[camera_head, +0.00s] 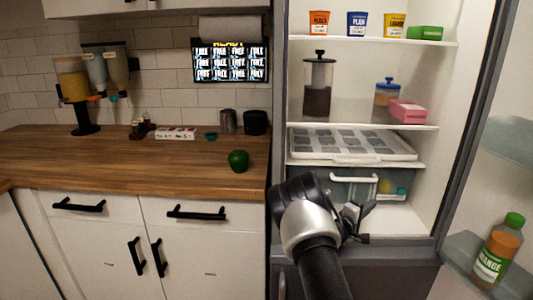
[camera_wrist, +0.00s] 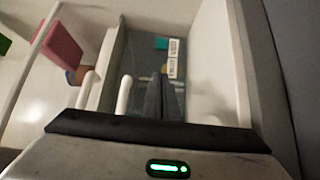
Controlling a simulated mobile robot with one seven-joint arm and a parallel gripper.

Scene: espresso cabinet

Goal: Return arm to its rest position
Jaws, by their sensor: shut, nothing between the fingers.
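My gripper (camera_head: 357,218) is at the lower part of the open fridge, in front of the clear drawer (camera_head: 340,190). My silver and black wrist hides part of the drawer's left side. In the wrist view the two dark fingers (camera_wrist: 164,97) are together, with nothing between them. The drawer's white handle (camera_wrist: 124,95) shows just left of the fingers; I cannot tell whether they touch. The handle (camera_head: 353,180) also shows above the gripper in the head view.
The fridge door with an orange bottle (camera_head: 497,250) stands open at right. Shelves hold a tray (camera_head: 352,158), a French press (camera_head: 318,87) and a pink box (camera_head: 408,110). A green pepper (camera_head: 238,160) sits on the wooden counter (camera_head: 130,168), whose front is clear.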

